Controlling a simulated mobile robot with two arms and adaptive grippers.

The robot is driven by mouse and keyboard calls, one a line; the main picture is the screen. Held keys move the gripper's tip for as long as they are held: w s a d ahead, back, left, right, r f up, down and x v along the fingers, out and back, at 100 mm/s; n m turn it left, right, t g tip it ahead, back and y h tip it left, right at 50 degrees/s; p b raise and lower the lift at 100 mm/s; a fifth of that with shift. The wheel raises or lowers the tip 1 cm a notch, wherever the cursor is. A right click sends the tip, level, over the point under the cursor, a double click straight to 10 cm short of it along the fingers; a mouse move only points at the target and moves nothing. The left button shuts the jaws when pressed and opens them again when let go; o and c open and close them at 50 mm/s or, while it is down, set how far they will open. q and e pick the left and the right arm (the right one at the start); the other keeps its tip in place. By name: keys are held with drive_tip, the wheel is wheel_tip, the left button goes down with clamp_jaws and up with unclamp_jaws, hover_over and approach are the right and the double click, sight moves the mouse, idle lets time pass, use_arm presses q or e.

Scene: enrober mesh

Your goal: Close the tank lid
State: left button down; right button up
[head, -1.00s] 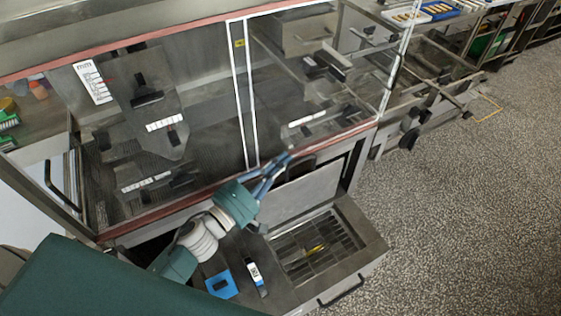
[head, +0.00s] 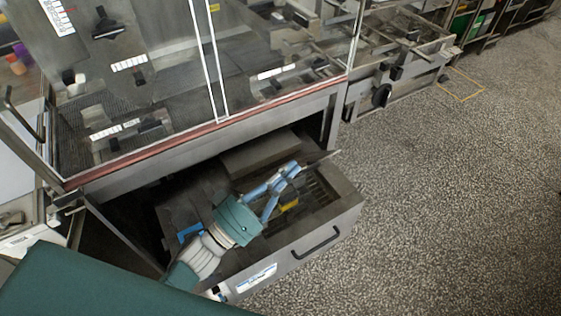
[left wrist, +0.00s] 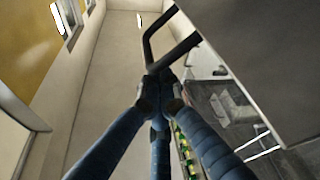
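The tank (head: 338,207) is the pulled-out metal drawer under the machine, with a grille in its well. The tank lid (head: 262,150) is a grey panel at the tank's back, still raised; its exact tilt is hard to tell. My left gripper (head: 286,178) is over the tank well, in front of the lid. In the left wrist view the blue fingers (left wrist: 160,85) converge on a dark bar handle (left wrist: 180,50) beside a grey panel (left wrist: 265,45), and appear closed around the handle's end. The contact is partly hidden by the fingers. My right gripper is out of view.
The glass-fronted machine (head: 215,120) stands above and behind the tank. A yellow object (head: 290,206) lies in the well, partly behind my fingers. A blue item (head: 190,233) is beside my left wrist.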

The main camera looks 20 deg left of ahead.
use_arm(q)
drive_tip(key=s+d+f+m+h+b, duration=0.1)
drive_tip(key=s+d+f+m+b, duration=0.2)
drive_tip(key=f, duration=0.3)
drive_tip(key=shift+s+d+f+m+g+h+b, duration=0.2)
drive_tip(key=shift+s+d+m+g+h+b, duration=0.15)
drive_tip(key=shift+m+b, duration=0.45)
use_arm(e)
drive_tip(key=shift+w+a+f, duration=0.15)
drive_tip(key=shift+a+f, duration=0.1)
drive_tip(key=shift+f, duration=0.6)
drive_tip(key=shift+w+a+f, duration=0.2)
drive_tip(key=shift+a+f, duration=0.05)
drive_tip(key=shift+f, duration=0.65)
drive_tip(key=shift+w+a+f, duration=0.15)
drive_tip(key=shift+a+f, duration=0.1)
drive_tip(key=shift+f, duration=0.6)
use_arm(q)
drive_tip(key=shift+r, duration=0.1)
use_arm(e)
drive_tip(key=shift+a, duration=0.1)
